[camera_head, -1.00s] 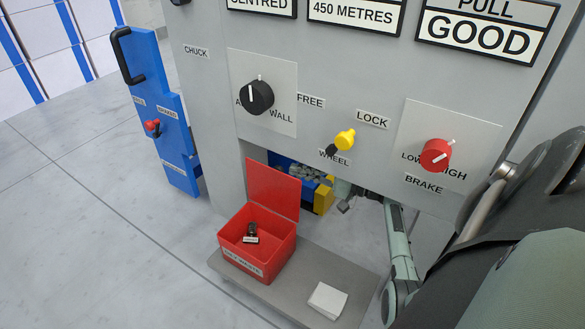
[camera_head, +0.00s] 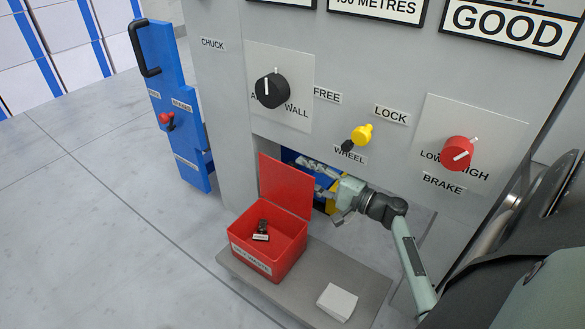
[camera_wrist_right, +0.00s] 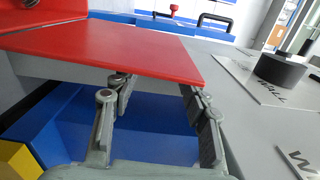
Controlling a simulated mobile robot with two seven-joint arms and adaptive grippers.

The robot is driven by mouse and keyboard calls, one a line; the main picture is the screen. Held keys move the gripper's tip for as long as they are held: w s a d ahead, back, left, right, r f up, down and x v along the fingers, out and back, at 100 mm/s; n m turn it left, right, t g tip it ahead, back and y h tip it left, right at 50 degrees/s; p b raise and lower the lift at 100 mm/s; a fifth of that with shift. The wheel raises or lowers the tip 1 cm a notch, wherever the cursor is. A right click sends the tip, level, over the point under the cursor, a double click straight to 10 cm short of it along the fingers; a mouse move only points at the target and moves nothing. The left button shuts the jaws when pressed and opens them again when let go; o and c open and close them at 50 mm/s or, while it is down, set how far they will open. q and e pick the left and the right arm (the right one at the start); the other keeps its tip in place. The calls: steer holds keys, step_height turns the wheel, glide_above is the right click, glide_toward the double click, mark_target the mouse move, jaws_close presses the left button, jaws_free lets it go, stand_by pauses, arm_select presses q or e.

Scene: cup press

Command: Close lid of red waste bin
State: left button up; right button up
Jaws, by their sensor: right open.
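The red waste bin (camera_head: 292,250) stands on a grey shelf, with its lid (camera_head: 287,188) raised nearly upright at the back. Dark small items lie inside, and a white label is on the front. My right gripper (camera_head: 312,178) is open, close to the lid's right edge and partly behind it. In the right wrist view the red lid (camera_wrist_right: 120,48) spans the upper left, and the open fingers (camera_wrist_right: 158,95) reach towards its edge. The fingertips are partly hidden there, and I cannot tell whether they touch the lid. My left gripper is not in view.
A grey panel carries a black knob (camera_head: 272,88), a yellow knob (camera_head: 362,135) and a red knob (camera_head: 457,153) just above my right arm. A white block (camera_head: 337,302) lies on the shelf (camera_head: 300,298). A blue cabinet (camera_head: 175,105) stands left. The floor at left is clear.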

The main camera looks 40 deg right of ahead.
mark_target(292, 167)
steer(key=shift+x, duration=2.3)
steer(key=shift+c, duration=0.3)
jaws_close()
